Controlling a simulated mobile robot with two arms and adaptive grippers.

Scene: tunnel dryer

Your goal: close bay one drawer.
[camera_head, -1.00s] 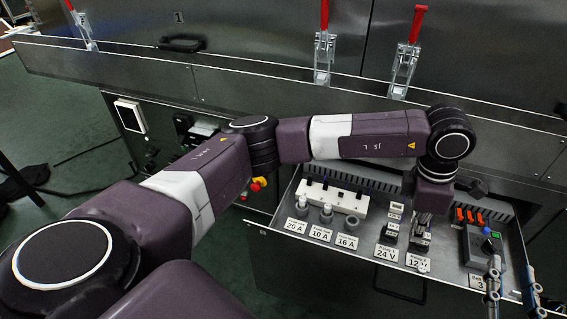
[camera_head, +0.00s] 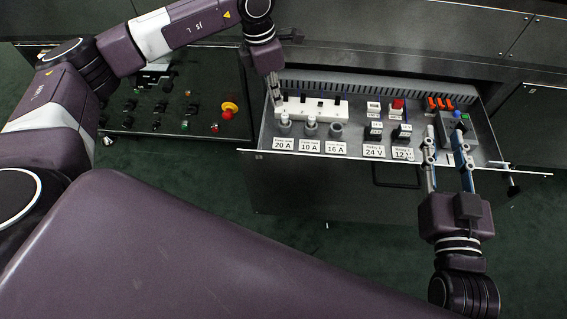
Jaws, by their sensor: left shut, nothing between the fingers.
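The bay drawer (camera_head: 340,157) is pulled out from the cabinet, its front panel facing me with a dark handle (camera_head: 397,184). My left gripper (camera_head: 276,98) is shut and empty, pointing down at the drawer's back left corner, beside the left end of the white fuse block. Whether it touches the block cannot be told. My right gripper (camera_head: 445,142) comes from the front right, its two fingers apart over the drawer's right part, near the grey box with a blue knob (camera_head: 457,122). Nothing shows between its fingers.
In the drawer are a white fuse block (camera_head: 310,107), three grey fuse holders (camera_head: 310,127), black relays (camera_head: 373,133), a red-topped piece (camera_head: 397,105) and orange connectors (camera_head: 438,103). A control panel with a red-yellow emergency button (camera_head: 228,110) stands left. Green floor lies in front.

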